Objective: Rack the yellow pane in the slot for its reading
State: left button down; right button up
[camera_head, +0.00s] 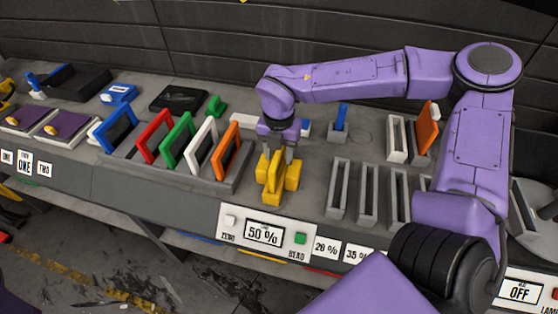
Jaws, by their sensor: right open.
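An upright yellow piece (271,187) stands just behind the meter panel, under my right gripper (277,158). A second yellow block (293,176) stands close beside it. I cannot tell which part is the yellow pane and which may be a holder. My right gripper is open, pointing down at the top of the yellow parts, and hides some of them. The meter display (263,234) reads 50 %. Grey slots (368,193) stand to the right, with labels reading about 26 % (326,248) and 35 % (358,254); other labels are hidden by my arm. My left gripper is not in view.
Blue, red, green, white and orange framed panes (226,152) stand in a rack to the left. Another orange pane (427,132) stands in a back slot at the right, by an empty-looking light slot (396,139). A blue piece (341,118) stands behind the front slots.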

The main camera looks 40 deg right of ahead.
grip_shut()
jog(key=shift+r, duration=0.1)
